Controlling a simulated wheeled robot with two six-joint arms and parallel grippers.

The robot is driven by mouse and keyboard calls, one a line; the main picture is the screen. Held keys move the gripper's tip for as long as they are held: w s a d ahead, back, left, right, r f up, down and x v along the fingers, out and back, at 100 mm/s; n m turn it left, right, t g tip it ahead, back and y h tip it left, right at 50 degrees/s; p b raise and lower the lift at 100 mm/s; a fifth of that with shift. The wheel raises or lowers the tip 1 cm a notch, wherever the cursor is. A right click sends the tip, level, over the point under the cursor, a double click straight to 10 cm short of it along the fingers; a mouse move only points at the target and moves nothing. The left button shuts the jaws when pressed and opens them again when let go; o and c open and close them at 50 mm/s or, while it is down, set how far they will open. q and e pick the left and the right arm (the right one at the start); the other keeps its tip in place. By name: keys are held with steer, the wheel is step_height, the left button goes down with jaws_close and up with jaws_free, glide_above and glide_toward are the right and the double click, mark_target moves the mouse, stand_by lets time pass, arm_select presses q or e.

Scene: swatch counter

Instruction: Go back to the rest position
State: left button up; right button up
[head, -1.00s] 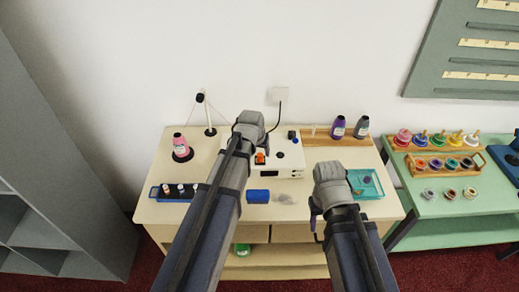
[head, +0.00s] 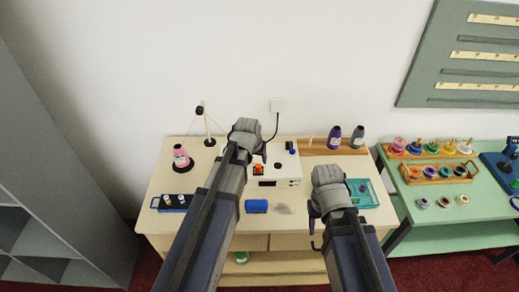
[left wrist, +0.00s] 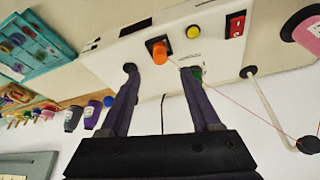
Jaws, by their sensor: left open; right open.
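My left gripper (left wrist: 162,95) is open and empty in the left wrist view, its two dark fingers spread in front of the white box (left wrist: 110,62) with an orange knob (left wrist: 159,52). In the head view my left arm reaches over the cream table (head: 160,215), and its gripper (head: 257,148) is mostly hidden behind the wrist, by the white box (head: 285,170). My right gripper (head: 314,215) is partly hidden by its wrist, beside the teal tray (head: 372,190) at the table's right. Nothing shows held in it.
A pink cone (head: 181,157) and a thread stand (head: 208,140) are at the back left. A blue roll (head: 256,206) lies at the front middle. A green table (head: 430,215) with spools is on the right; a grey shelf (head: 50,150) is left.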

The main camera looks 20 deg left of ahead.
arm_select(q)
steer(key=s+d+f+m+g+b, duration=0.1)
steer(key=s+d+f+m+g, duration=0.1)
steer(key=s+d, duration=0.4)
steer(key=s+d+f+m+g+y+b, duration=0.1)
steer(key=s+d, duration=0.6)
steer(key=s, duration=0.7)
steer(key=shift+s+d+f+m+g+b, duration=0.15)
steer(key=shift+s+f+m+g+b, duration=0.3)
steer(key=shift+f+g+b, duration=0.4)
steer(key=shift+w+f, duration=0.1)
